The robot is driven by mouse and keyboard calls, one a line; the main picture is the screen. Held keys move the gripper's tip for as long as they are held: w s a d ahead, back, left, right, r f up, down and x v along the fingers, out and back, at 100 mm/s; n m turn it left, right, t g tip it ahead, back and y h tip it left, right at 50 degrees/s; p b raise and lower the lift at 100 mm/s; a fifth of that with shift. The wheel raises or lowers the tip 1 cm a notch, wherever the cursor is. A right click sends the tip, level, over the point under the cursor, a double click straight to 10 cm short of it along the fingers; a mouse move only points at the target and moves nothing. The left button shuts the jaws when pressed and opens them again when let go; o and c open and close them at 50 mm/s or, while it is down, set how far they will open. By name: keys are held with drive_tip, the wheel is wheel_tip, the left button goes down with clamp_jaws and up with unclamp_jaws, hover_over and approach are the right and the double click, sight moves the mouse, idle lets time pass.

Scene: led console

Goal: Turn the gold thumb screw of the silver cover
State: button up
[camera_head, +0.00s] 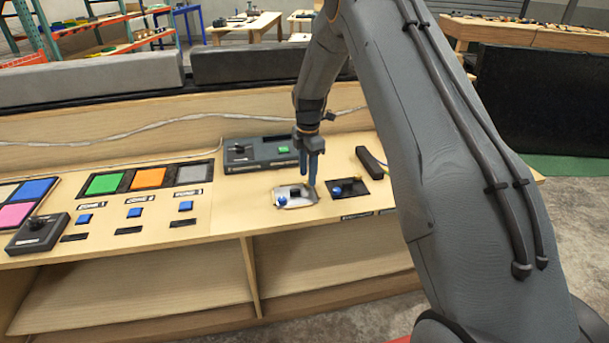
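The silver cover (299,202) is a small pale metallic plate lying on the wooden console top, with a blue knob (282,200) and a black piece (295,193) at it. My gripper (310,182) points straight down over the right back part of the silver cover, its blue fingers close together. I cannot tell whether the fingers touch the cover or hold anything. No gold thumb screw can be made out on the silver cover; the fingers may hide it.
Right of the cover is a black plate (349,190) with a blue knob and a small gold-coloured spot. A grey box (262,163) with a green button stands behind; a dark bar (372,163) lies back right. Coloured pads (148,178) and a joystick box (38,233) are left.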

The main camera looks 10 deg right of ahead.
drive_tip(key=shift+f, duration=0.95)
drive_tip(key=shift+a, duration=0.1)
drive_tip(key=shift+c, duration=0.5)
clamp_jaws()
drive_tip(key=shift+a, duration=0.15)
